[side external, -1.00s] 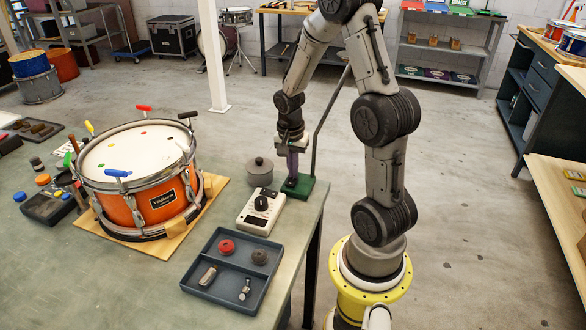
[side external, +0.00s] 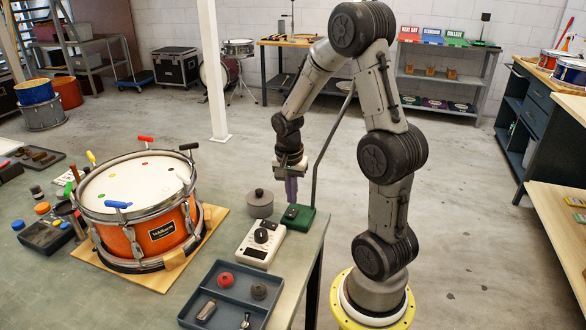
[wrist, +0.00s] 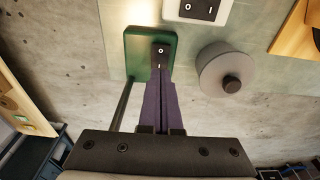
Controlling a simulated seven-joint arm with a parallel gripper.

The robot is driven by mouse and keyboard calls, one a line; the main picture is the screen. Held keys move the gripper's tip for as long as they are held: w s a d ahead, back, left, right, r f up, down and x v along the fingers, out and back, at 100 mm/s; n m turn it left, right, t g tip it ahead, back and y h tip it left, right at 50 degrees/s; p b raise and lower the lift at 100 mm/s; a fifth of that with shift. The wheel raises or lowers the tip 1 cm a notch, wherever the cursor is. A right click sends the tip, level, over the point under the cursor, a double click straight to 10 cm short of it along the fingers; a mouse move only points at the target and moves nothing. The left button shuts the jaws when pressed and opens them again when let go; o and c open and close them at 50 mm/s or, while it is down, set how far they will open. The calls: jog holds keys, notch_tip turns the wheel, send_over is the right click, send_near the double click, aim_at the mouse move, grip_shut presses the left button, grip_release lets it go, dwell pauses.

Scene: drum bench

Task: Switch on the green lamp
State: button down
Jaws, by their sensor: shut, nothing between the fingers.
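The green lamp's base (side external: 303,217) stands near the bench's far right corner, with a black rocker switch (side external: 291,212) on top. A thin grey stem (side external: 331,145) rises from it and passes behind my arm, so the lamp's head is hidden. My gripper (side external: 291,202) is shut and empty, purple fingers pointing down. Its fingertips (wrist: 161,72) are at the rocker's near end; contact cannot be told.
A white box with a black knob (side external: 261,240) stands in front of the base, and a grey lidded pot (side external: 259,204) beside it. A blue-grey tray (side external: 238,297) lies nearer. An orange drum (side external: 150,225) fills the bench's middle.

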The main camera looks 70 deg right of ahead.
aim_at(292, 209)
notch_tip(292, 209, up, 11)
jog(key=d, duration=0.1)
jog(key=shift+d+r, duration=0.2)
dwell(0.4)
jog(key=a+r+n+t, duration=0.2)
jog(key=a+r+n, duration=0.15)
jog(key=a, duration=0.35)
jog(key=a+r+n+t, duration=0.2)
jog(key=a+r+n, duration=0.15)
jog(key=a, duration=0.35)
jog(key=s+a+f+n+t+y, duration=0.1)
jog(key=s+a+f+n, duration=0.1)
jog(key=s+a+n, duration=0.6)
jog(key=n, duration=0.3)
jog(key=shift+s+a+f+t, duration=0.15)
jog(key=shift+a+f+t, duration=0.1)
jog(key=shift+f+t, duration=0.05)
jog(key=c, duration=1.6)
grip_release()
